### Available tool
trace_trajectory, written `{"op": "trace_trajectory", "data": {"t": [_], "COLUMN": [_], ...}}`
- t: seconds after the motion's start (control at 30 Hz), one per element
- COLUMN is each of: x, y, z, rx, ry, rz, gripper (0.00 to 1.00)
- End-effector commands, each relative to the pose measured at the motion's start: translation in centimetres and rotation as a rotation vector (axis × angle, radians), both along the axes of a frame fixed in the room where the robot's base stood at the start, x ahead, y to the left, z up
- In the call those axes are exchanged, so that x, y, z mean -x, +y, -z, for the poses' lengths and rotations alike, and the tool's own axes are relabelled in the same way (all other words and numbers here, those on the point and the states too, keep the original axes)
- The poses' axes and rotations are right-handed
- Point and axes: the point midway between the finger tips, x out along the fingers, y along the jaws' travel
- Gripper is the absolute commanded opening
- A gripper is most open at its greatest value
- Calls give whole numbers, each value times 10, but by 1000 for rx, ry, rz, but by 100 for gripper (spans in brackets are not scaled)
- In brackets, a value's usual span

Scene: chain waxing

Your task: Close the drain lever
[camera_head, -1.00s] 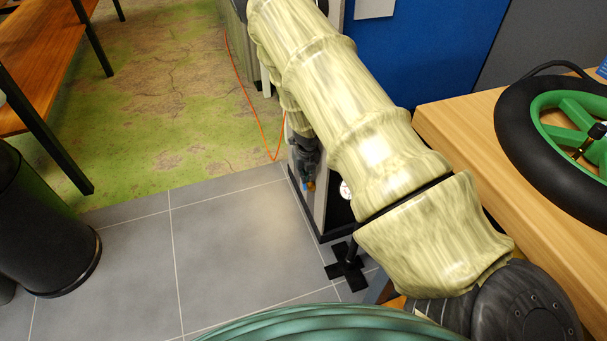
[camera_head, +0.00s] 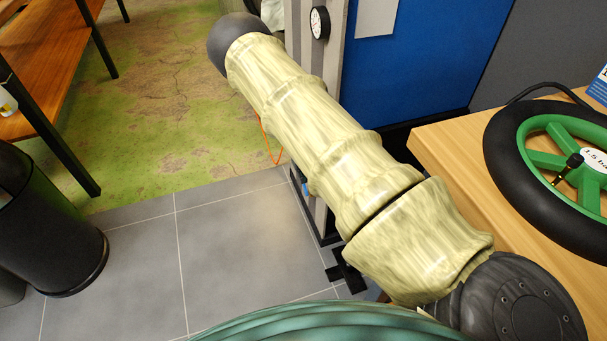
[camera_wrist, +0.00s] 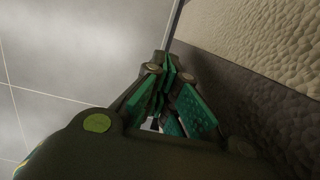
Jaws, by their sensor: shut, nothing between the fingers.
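My gripper (camera_wrist: 168,78) shows in the wrist view, its green-padded fingers drawn together with nothing held between them. Beyond the fingers lie pale floor on the left and a rough beige and dark surface on the right. In the head view my arm crosses the middle and hides my gripper. I cannot make out the drain lever for certain in either view. A small blue part (camera_head: 304,188) shows low beside the grey post, partly covered by my arm; I cannot tell what it is.
A grey post (camera_head: 337,50) with a round gauge (camera_head: 319,22) stands before a blue panel (camera_head: 420,60). A wooden bench (camera_head: 445,150) with a green-spoked wheel (camera_head: 560,165) is at right. A black bin (camera_head: 50,230) stands at left. The tiled floor (camera_head: 240,245) between is clear.

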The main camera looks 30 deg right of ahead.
Motion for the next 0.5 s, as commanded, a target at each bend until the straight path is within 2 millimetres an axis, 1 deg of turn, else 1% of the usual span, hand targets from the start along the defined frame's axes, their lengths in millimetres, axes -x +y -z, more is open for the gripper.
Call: {"op": "trace_trajectory", "data": {"t": [0.2, 0.5], "x": [-10, -18], "y": [-2, -4], "z": [9, 18], "rx": [0, 0], "ry": [1, 1], "rz": [-1, -1], "gripper": [0, 0]}}
